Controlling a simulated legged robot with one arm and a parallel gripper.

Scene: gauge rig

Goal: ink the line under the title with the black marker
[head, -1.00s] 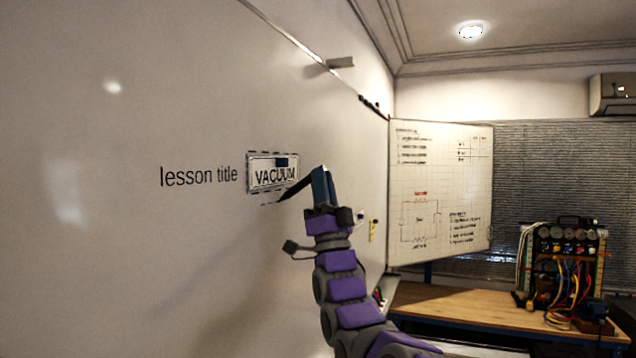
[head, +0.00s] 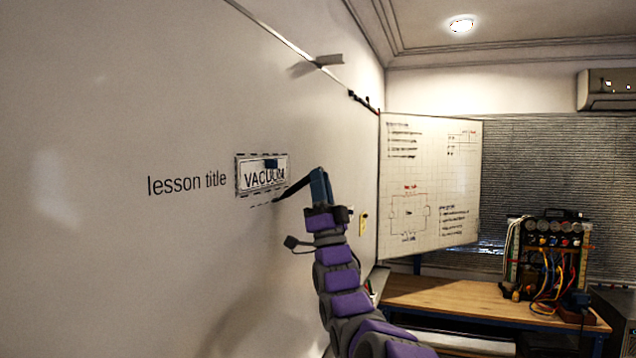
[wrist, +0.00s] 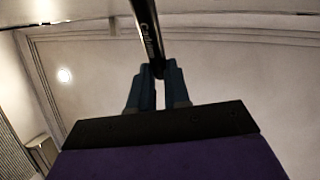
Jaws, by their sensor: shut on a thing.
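The title "VACUUM" is on a framed label (head: 262,175) on the whiteboard (head: 120,90), right of the words "lesson title" (head: 187,183). I cannot tell whether the tip touches the board. The wrist view shows the marker's dark barrel (wrist: 148,32) between the fingers (wrist: 158,78); its tip is out of view.
A second whiteboard (head: 430,185) with diagrams stands at the back. A wooden bench (head: 450,298) carries a wired gauge rig (head: 548,255) at the right.

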